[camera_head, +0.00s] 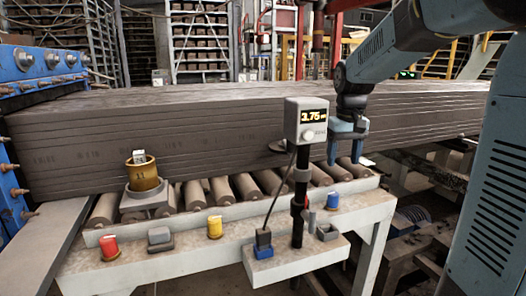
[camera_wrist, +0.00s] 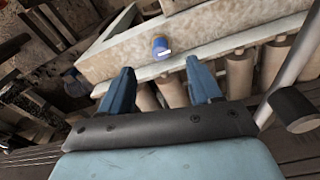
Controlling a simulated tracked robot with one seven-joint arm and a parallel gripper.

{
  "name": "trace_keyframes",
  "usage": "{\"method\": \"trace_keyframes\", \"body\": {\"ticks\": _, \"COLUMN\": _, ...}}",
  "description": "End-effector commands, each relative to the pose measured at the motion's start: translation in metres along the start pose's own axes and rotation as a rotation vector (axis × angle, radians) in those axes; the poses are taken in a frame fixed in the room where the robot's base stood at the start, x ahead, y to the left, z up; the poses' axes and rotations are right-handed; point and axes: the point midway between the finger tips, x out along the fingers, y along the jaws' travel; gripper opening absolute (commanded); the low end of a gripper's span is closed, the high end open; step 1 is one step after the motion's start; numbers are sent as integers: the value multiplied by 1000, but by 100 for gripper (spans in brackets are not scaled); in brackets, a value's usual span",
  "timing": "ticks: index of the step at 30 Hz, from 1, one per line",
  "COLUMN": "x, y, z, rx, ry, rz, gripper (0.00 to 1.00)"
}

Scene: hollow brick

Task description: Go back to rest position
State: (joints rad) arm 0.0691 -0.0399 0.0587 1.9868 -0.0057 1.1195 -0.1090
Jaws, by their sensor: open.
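My gripper (camera_head: 347,151) hangs from my blue-grey arm at the right of the head view, above the right end of the roller table. Its two blue fingers point down, close in front of the long stack of brown clay slabs (camera_head: 220,135). In the wrist view my gripper (camera_wrist: 158,82) shows its two blue fingers spread apart, with nothing held between them. Rollers and the table edge lie beyond the fingertips.
A display post (camera_head: 306,122) reading 3.75 stands just left of my gripper. The roller table's front ledge (camera_head: 185,252) carries red, yellow and blue (camera_head: 333,200) knobs. A brass cup (camera_head: 143,174) stands at the left. The blue knob also shows in the wrist view (camera_wrist: 160,48).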

Motion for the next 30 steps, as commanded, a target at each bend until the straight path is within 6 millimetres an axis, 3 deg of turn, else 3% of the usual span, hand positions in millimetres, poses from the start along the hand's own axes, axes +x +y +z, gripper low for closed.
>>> {"method": "trace_keyframes", "body": {"ticks": 3, "x": -16, "y": -5, "z": 32, "rx": 12, "ry": 55, "rz": 9, "gripper": 63}}
{"method": "trace_keyframes", "body": {"ticks": 12, "x": -36, "y": -15, "z": 106, "rx": 44, "ry": 184, "rz": 22, "gripper": 63}}
{"method": "trace_keyframes", "body": {"ticks": 24, "x": -32, "y": -25, "z": 199, "rx": 85, "ry": 351, "rz": 20, "gripper": 63}}
{"method": "trace_keyframes", "body": {"ticks": 30, "x": -24, "y": -28, "z": 225, "rx": 98, "ry": 403, "rz": 15, "gripper": 63}}
